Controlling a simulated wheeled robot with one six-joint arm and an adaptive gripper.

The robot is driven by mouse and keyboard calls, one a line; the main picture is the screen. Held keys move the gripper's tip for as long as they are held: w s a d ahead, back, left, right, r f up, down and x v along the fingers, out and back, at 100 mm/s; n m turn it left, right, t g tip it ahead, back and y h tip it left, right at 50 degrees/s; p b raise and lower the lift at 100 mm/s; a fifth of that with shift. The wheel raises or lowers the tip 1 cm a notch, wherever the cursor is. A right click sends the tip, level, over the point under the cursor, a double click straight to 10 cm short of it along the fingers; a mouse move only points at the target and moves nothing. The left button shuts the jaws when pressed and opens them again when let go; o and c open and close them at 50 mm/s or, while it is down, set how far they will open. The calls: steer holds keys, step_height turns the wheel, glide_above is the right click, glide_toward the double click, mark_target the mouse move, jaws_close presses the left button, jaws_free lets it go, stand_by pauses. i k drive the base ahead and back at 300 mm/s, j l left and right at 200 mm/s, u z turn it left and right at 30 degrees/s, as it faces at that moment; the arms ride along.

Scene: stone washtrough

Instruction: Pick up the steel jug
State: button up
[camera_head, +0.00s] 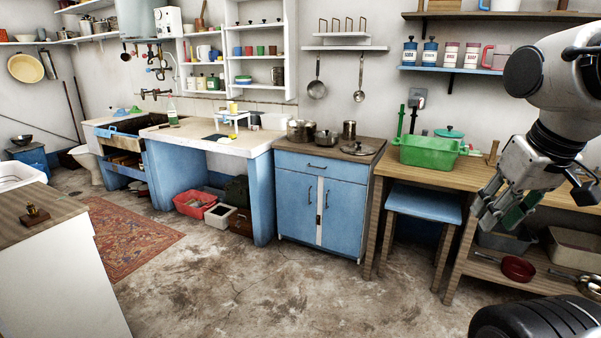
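A tall steel vessel (349,130) stands upright at the back of the blue cabinet's dark top (318,148). It may be the steel jug; its handle and spout are too small to make out. Another grey jug-like vessel (277,76) stands on the white wall shelf, and I cannot tell its material. My gripper (500,214) hangs at the right, pointing down and left, well apart from both vessels. A green patch shows beside its fingers. I cannot tell whether this is held or lies behind them.
Steel pots (300,131) and a flat lid (358,148) crowd the cabinet top. A green basin (429,151) stands on the wooden table (460,178). A blue stool (424,205) is under it. The concrete floor (290,285) in front is clear.

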mark_target(349, 131)
steer(key=i+z, duration=0.1)
steer(key=i, duration=0.45)
steer(key=i+j+z, duration=0.1)
steer(key=i, duration=0.4)
steer(key=i+j+z, duration=0.1)
steer(key=i, duration=0.4)
steer(key=i+j+z, duration=0.1)
steer(key=i+j, duration=0.2)
steer(key=i, duration=0.25)
steer(key=i+j+z, duration=0.1)
steer(key=i, duration=0.4)
steer(key=i+j, duration=0.4)
steer(key=i+j+z, duration=0.15)
steer(key=i, duration=0.45)
steer(key=j, duration=0.1)
